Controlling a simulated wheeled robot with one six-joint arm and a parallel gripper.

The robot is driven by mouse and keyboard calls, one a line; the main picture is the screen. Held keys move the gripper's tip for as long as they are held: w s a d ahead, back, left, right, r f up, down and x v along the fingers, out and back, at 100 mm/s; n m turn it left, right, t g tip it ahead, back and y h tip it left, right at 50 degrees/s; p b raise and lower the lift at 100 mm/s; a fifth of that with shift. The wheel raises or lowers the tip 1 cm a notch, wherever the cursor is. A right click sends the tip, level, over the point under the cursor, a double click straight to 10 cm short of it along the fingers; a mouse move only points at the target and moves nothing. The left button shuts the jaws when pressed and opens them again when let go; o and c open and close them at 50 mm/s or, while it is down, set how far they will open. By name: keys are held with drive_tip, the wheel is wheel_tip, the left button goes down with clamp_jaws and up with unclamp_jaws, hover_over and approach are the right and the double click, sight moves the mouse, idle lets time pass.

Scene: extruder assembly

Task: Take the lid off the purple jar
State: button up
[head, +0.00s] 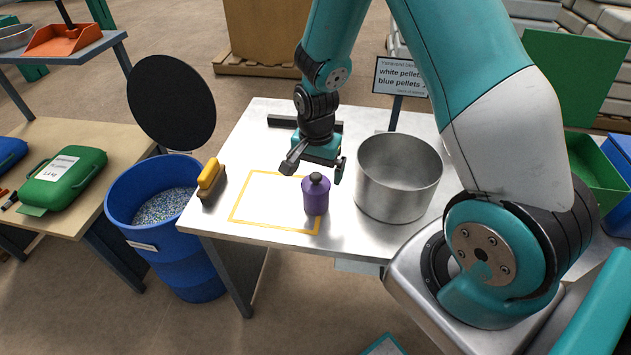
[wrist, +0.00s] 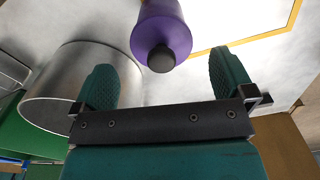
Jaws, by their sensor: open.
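The purple jar (head: 316,197) stands upright on the metal table, on the right part of the yellow outlined square. In the wrist view the jar (wrist: 161,22) shows at the top centre, with the dark knob of the lid (wrist: 161,59) pointing toward my gripper. My gripper (head: 314,171) is open and empty, above and behind the jar in the head view. In the wrist view its two green fingers (wrist: 166,85) stand wide apart, with the knob between their lines but beyond the palm.
A large metal pot (head: 398,180) stands close to the right of the jar. A blue bin (head: 165,226) of pellets stands left of the table (head: 263,122).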

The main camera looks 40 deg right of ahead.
sight(315, 176)
wheel_tip(315, 176, down, 3)
drive_tip(key=shift+a+f, duration=0.15)
drive_tip(key=shift+c, duration=0.5)
drive_tip(key=c, duration=0.8)
